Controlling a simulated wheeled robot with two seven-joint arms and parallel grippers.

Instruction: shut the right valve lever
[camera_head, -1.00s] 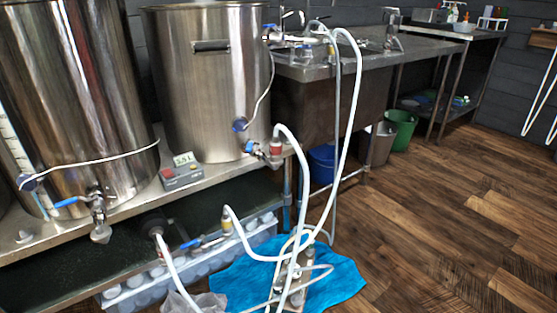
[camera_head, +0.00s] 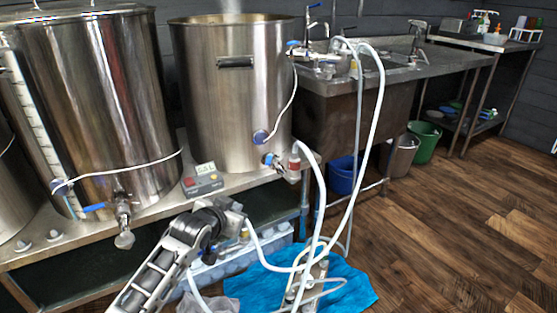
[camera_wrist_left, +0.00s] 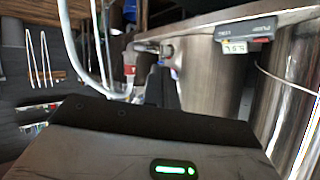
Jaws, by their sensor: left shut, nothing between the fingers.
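The right valve (camera_head: 274,161) sits low on the front of the right steel kettle, with a short blue lever (camera_head: 267,158) and a hose fitting to its right. The lever's exact angle is hard to tell. My left gripper (camera_head: 236,207) is below and left of this valve, apart from it, in front of the table edge. It is shut and empty. In the left wrist view, the dark fingers (camera_wrist_left: 163,88) point up toward the valve (camera_wrist_left: 150,48), which is partly hidden and shown upside down. My right gripper is in neither view.
The left kettle (camera_head: 120,110) has its own valve with a blue lever (camera_head: 94,207). A controller box (camera_head: 203,183) lies on the table left of the right valve. White hoses (camera_head: 319,205) loop down just right of it to a blue cloth (camera_head: 350,288). The floor at right is clear.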

